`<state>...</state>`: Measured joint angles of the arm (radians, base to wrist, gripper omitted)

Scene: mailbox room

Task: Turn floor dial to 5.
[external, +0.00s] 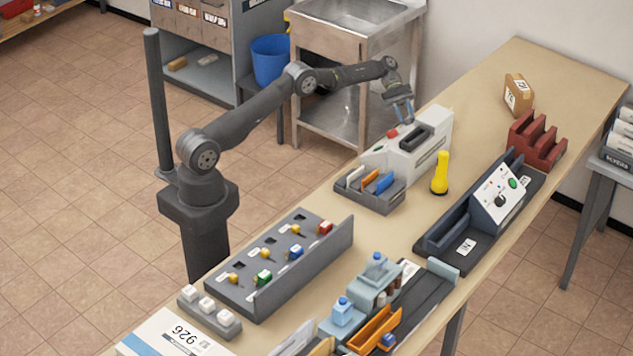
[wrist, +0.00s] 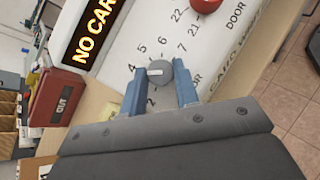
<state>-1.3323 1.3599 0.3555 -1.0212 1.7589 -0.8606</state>
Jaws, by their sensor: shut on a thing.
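The floor dial (wrist: 156,73) is a small round grey knob with a white pointer mark, on a white panel (wrist: 108,92) printed with numbers. The 4, 5, 6 and 7 show around it, with a 2 near its lower side. The white mark appears to lie toward the 4; its exact aim is hard to tell. My gripper (wrist: 158,77) has one blue finger on each side of the knob and is shut on it. In the external view my gripper (external: 403,110) reaches the white machine (external: 432,134); the dial itself cannot be made out there.
A red button (wrist: 206,4) sits on the panel above right of the dial. A lit "NO CAR" display (wrist: 93,30) is at upper left. Beside the machine stand a grey slotted tray (external: 371,198) and a yellow object (external: 440,174).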

